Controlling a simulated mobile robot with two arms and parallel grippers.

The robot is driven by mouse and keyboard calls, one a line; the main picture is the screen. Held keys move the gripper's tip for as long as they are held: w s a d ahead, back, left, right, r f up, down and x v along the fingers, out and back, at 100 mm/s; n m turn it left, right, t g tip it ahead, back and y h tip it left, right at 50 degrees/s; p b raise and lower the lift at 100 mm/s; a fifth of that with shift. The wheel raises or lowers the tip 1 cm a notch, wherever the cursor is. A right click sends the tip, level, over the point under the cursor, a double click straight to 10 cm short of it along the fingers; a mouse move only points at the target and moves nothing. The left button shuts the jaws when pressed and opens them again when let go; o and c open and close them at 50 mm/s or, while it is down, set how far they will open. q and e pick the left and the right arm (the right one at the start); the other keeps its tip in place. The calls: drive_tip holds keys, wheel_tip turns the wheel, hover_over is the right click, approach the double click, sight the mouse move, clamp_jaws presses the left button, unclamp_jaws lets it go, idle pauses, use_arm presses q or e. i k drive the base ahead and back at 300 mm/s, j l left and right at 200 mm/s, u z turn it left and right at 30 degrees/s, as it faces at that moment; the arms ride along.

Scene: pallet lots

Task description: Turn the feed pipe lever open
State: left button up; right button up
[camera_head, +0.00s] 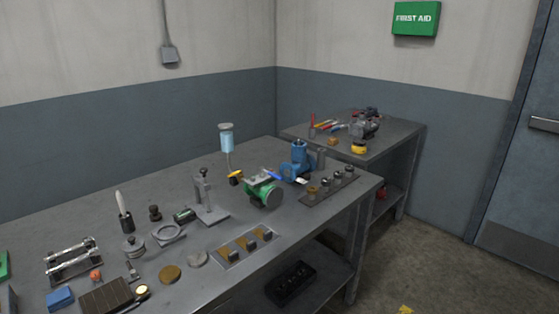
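A clear blue cup-shaped reservoir (227,138) stands on a thin upright pipe (229,162) at the back of the near workbench. A small yellow lever (236,174) shows near the foot of that pipe, beside a green pump-like unit (265,192). A blue lever (272,175) lies over the top of the green unit. I cannot tell for sure which of the two is the feed pipe lever, or its exact setting. Neither of my grippers is in view.
The near workbench (110,200) holds a grey press stand (206,199), a blue pump (299,162), a rack of cylindrical parts (330,184) and several small parts. A second bench (395,143) stands behind it at right. Floor (440,270) at right is mostly clear.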

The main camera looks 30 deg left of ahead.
sight(240, 171)
drive_tip(key=i+l+u, duration=0.1)
drive_tip(key=i, duration=0.85)
drive_tip(key=i+j+u, duration=0.1)
drive_tip(key=i+u, duration=0.15)
drive_tip(key=u, duration=0.2)
drive_tip(key=i+u, duration=0.25)
drive_tip(key=u, duration=0.25)
drive_tip(key=i+u, duration=0.25)
drive_tip(key=u, duration=0.2)
drive_tip(key=i+l+u, duration=0.2)
drive_tip(key=u, duration=0.25)
